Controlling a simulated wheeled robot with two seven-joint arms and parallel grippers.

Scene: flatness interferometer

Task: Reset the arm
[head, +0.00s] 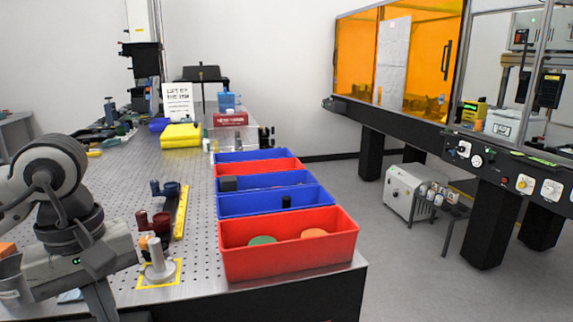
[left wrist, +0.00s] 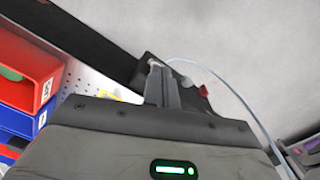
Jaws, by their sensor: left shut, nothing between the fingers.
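My left arm (head: 75,225) comes in from the left in the head view, over the near left part of the perforated bench (head: 190,300). In the left wrist view my left gripper (left wrist: 158,72) has its fingers together with nothing between them. It points past the bench's dark edge, and the grey floor shows beyond. I cannot make out its fingertips in the head view. My right arm and gripper are in neither view.
A red bin (head: 290,262) with a green and an orange disc stands at the bench's front right corner. Blue and red bins line up behind it. A grey post (head: 158,268) stands on a yellow-marked square close to my left arm.

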